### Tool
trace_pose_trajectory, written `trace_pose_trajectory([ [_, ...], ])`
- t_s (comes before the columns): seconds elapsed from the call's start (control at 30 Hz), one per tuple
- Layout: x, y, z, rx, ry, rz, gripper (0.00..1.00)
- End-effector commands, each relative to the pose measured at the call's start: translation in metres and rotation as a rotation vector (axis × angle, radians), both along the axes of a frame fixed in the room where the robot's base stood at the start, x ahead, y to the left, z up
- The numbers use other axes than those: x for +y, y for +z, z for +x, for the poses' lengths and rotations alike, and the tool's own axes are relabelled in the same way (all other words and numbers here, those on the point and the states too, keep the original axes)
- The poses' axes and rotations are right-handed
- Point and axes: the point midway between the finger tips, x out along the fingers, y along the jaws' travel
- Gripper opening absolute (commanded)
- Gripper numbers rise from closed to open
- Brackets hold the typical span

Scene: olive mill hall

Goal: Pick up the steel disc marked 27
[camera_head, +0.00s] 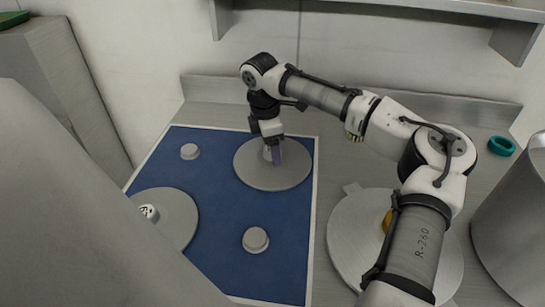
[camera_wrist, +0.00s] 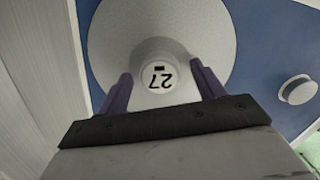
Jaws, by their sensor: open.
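The steel disc marked 27 (camera_head: 288,178) lies flat on the blue mat at the back, a wide round plate with a raised hub in its middle. In the wrist view the disc (camera_wrist: 110,45) fills the upper middle, and its hub label "27" (camera_wrist: 157,77) reads upside down. My gripper (camera_head: 273,155) points down over the hub. In the wrist view my gripper (camera_wrist: 163,85) is open, with one purple finger on each side of the hub. I cannot tell whether the fingers touch it. The hub is partly hidden by the gripper in the head view.
On the blue mat (camera_head: 215,225) are another disc (camera_head: 178,222) with a marked hub at left and two small grey knobs (camera_head: 190,151) (camera_head: 255,240). A round plate (camera_head: 345,235) lies under my arm at right. A teal ring (camera_head: 501,146) and a grey bin (camera_head: 515,220) stand farther right.

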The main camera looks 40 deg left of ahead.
Motion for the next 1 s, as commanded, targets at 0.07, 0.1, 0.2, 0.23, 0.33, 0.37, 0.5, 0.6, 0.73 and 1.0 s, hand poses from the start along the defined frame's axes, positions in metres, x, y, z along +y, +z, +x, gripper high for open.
trace_pose_trajectory([
  [0.07,0.0,0.0,0.0,0.0,0.0,0.0,0.64],
  [0.1,0.0,0.0,0.0,0.0,0.0,0.0,0.59],
  [0.2,0.0,0.0,0.0,0.0,0.0,0.0,0.46],
  [0.23,0.0,0.0,0.0,0.0,0.001,0.0,0.42],
  [0.33,0.0,0.0,0.0,0.0,0.001,0.0,0.29],
  [0.37,0.0,0.0,0.0,0.0,0.001,0.0,0.25],
  [0.5,0.0,0.0,0.0,0.0,0.001,0.0,0.06],
  [0.6,0.0,0.001,0.0,-0.001,0.0,0.001,0.06],
  [0.73,0.0,0.002,0.0,-0.001,0.0,0.001,0.06],
  [1.0,0.001,0.017,0.0,-0.002,0.001,0.002,0.06],
])
